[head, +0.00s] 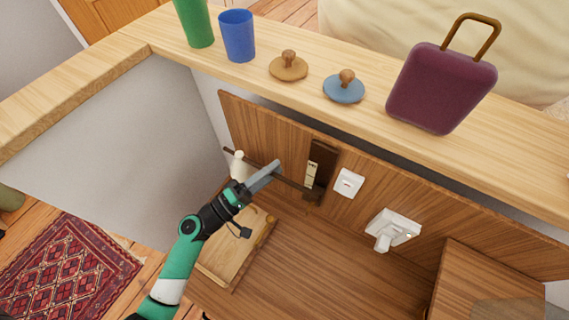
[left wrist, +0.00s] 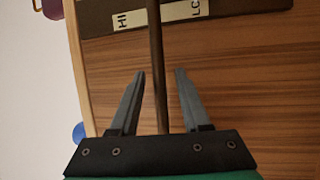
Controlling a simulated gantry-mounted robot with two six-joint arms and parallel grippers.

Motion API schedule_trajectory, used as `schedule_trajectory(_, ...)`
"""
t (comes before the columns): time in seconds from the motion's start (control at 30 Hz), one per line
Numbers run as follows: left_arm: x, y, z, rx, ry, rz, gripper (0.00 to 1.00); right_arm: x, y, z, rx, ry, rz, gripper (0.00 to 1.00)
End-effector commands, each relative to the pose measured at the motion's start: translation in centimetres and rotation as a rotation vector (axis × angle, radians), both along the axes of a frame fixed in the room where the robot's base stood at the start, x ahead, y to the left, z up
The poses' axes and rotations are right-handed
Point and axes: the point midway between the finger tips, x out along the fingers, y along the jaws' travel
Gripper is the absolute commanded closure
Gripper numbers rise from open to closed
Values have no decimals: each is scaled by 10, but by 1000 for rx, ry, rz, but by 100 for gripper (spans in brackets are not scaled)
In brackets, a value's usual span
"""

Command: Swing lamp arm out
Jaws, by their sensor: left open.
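The lamp arm (head: 293,182) is a thin dark bar running along the wooden back panel from a dark wall bracket (head: 320,168) with a pale lettered label. A small whitish piece (head: 238,164) shows near the bar's far left end, partly behind my gripper. My left gripper (head: 275,167) reaches in from the lower left and is at the bar. In the left wrist view my open left gripper (left wrist: 159,74) has one finger on each side of the bar (left wrist: 155,50), with gaps visible on both sides. My right gripper is not in view.
A wooden tray (head: 222,268) lies below the gripper. A white switch (head: 349,183) and a white wall fitting (head: 393,228) are right of the bracket. The ledge above holds a green cup (head: 194,22), blue cup (head: 238,35), two knobbed lids and a purple bag (head: 440,88).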

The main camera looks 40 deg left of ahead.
Motion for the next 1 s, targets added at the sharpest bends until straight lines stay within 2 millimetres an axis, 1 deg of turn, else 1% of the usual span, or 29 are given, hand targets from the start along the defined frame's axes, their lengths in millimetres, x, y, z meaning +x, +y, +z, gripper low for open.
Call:
schedule_trajectory(0.23, 0, 0, 0, 0, 0, 1, 53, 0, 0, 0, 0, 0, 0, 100)
schedule_trajectory(0.27, 0, 0, 0, 0, 0, 1, 56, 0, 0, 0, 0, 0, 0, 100)
schedule_trajectory(0.3, 0, 0, 0, 0, 0, 1, 64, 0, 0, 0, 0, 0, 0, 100)
schedule_trajectory(0.37, 0, 0, 0, 0, 0, 1, 74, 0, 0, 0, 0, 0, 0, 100)
schedule_trajectory(0.5, 0, 0, 0, 1, 0, 1, 100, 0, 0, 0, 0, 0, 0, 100)
schedule_trajectory(1.0, 0, 0, 0, 1, 0, 1, 100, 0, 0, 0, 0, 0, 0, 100)
